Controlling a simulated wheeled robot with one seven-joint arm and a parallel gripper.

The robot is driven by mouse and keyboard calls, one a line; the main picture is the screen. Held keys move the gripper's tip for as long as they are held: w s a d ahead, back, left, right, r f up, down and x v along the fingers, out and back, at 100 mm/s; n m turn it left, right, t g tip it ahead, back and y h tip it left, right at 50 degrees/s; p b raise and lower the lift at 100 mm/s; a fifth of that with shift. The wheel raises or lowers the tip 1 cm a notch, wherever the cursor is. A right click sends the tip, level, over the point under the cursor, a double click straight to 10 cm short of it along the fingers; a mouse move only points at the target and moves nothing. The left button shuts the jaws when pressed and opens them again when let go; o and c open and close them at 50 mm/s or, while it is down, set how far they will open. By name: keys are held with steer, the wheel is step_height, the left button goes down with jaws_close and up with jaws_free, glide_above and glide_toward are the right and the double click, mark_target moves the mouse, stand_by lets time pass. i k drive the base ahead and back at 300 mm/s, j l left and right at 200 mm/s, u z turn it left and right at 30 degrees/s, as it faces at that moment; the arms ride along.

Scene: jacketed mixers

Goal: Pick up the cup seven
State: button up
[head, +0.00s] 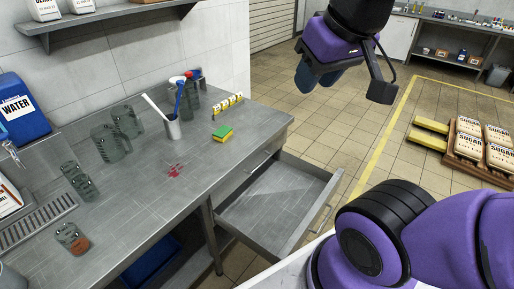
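Several clear glass cups stand on the grey counter (135,190) at the left. One small cup (72,238) near the front holds something orange-brown. Two small cups stand close together farther back, one in front (86,187) and one behind (68,169). Two larger glass jugs, one nearer (109,146) and one farther (127,121), have handles. No number is readable on any of them, so I cannot tell which is cup seven. My gripper (318,80) is raised at the top, away from the counter and touching nothing visible. Its finger spacing is unclear.
An open, empty drawer (277,205) juts out below the counter. Sugar sacks (498,157) sit on a floor pallet at right. Tiled floor between is clear.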

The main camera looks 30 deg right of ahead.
mark_target(74, 240)
steer(key=l+z, duration=0.25)
steer(key=z, duration=0.15)
steer(key=l+z, duration=0.2)
steer(key=z, duration=0.15)
steer(key=u, duration=2.05)
steer(key=i+j, duration=0.3)
steer(key=j, duration=0.15)
steer(key=i+j, duration=0.35)
steer(key=i+j+z, duration=0.1)
steer(key=i+j, duration=0.2)
steer(key=j, duration=0.25)
steer(key=i+j, duration=0.35)
steer(key=j, duration=0.15)
